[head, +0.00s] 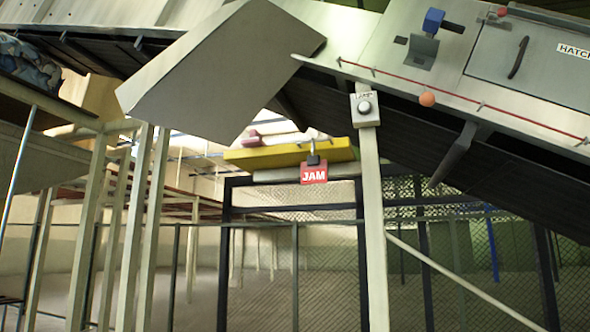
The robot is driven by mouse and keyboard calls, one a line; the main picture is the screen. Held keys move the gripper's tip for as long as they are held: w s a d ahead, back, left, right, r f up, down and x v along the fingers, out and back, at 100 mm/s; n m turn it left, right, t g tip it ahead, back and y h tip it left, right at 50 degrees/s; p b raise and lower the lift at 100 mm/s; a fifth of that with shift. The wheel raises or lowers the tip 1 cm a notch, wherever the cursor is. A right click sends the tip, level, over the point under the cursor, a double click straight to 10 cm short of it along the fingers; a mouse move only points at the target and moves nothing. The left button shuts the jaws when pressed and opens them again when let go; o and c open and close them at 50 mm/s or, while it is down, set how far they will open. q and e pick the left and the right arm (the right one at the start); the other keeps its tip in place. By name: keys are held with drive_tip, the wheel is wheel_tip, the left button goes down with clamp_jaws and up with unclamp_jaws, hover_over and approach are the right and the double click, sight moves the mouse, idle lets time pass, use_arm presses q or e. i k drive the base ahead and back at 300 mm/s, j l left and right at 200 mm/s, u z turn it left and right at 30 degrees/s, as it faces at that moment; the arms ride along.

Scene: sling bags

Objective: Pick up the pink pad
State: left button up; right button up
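A small pinkish piece (252,139) shows at the left end of a pale white-pink stack that lies on a yellow slab (280,154) in the middle of the head view. I cannot tell whether this piece is the pink pad; it is small and partly hidden by the large grey panel above it. Neither of my grippers is in view, so nothing shows of what they hold.
A large grey panel (225,70) hangs at upper left of centre. A red JAM tag (313,173) hangs before the yellow slab. A pale post (373,220) stands right of it. A sloping conveyor with a hatch (535,65) fills the upper right. Mesh fencing (440,280) stands below.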

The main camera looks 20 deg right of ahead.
sight(256, 139)
drive_tip(key=i+j+z, duration=0.15)
drive_tip(key=z, duration=0.2)
drive_tip(key=i+j+z, duration=0.15)
drive_tip(key=z, duration=0.2)
drive_tip(key=i+j+z, duration=0.1)
drive_tip(key=j+z, duration=0.25)
